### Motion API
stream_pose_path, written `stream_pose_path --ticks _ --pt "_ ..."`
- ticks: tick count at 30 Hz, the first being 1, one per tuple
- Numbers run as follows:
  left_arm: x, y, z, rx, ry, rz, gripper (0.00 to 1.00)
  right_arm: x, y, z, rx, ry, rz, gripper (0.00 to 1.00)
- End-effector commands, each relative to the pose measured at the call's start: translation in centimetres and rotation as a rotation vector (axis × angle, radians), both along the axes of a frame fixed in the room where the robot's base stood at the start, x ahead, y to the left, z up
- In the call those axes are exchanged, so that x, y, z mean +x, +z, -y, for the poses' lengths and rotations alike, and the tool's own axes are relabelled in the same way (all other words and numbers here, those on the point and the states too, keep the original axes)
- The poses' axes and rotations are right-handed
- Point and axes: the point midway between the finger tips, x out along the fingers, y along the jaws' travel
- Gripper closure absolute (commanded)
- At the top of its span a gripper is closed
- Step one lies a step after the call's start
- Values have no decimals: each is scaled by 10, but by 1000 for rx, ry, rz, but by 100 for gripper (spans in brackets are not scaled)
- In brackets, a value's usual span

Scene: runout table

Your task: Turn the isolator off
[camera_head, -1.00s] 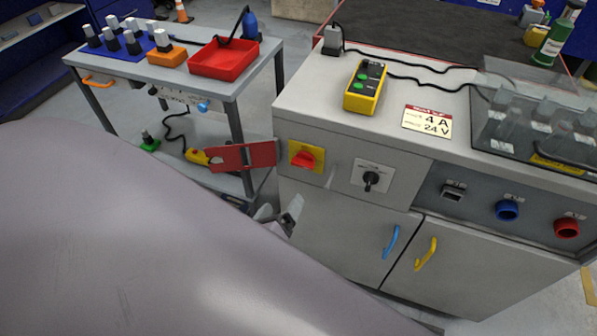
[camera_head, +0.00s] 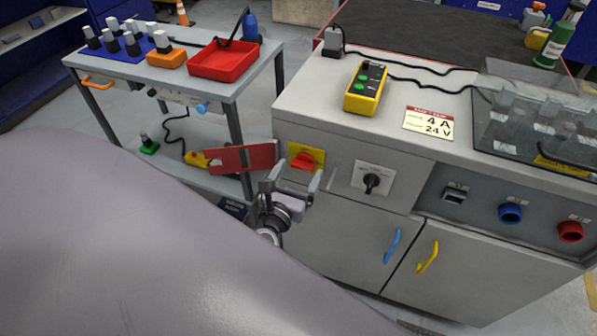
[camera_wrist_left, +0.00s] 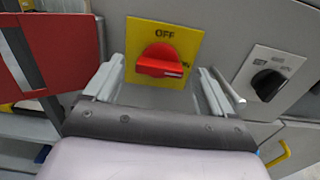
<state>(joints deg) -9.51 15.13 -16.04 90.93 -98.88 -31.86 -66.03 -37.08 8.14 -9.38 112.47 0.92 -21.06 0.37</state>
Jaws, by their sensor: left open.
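The isolator is a red rotary handle (camera_head: 304,161) on a yellow plate (camera_head: 318,153) on the cabinet's front, at its left end. In the left wrist view the red handle (camera_wrist_left: 160,61) lies roughly level, tilted slightly down to the right, below the word OFF on the yellow plate (camera_wrist_left: 185,28). My left gripper (camera_head: 294,181) is open, just in front of and slightly below the handle. In the wrist view its two fingers (camera_wrist_left: 160,88) stand wide apart, left and right of the plate, with nothing between them. My right gripper is not in view.
A red hinged flap (camera_head: 240,157) sticks out left of the isolator, close to my left gripper. A black rotary switch (camera_head: 372,184) is to the right. Blue (camera_head: 392,246) and yellow (camera_head: 427,257) door handles are below. A cart with a red tray (camera_head: 222,60) stands at left.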

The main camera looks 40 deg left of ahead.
Motion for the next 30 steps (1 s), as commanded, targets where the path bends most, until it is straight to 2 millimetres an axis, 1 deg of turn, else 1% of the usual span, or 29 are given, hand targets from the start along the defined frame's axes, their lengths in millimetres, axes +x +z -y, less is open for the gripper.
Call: stream_pose_path --ticks 3,10,11,12,14,15,16,23,30 --pt "5 0 -1 -1 0 -1 16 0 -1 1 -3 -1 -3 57" --pt "5 0 -1 -2 0 -1 16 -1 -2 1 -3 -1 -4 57" --pt "5 0 -1 -2 0 -1 19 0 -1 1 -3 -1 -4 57" --pt "5 0 -1 -2 0 -1 32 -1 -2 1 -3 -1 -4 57" --pt "5 0 -1 -2 0 -1 52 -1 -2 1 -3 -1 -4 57" --pt "5 0 -1 -2 0 -1 65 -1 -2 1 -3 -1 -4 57" --pt "5 0 -1 -2 0 -1 72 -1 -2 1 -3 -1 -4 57" --pt "5 -1 -1 -12 0 2 72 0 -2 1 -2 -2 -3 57" --pt "5 -3 -1 -95 1 22 72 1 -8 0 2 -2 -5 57"
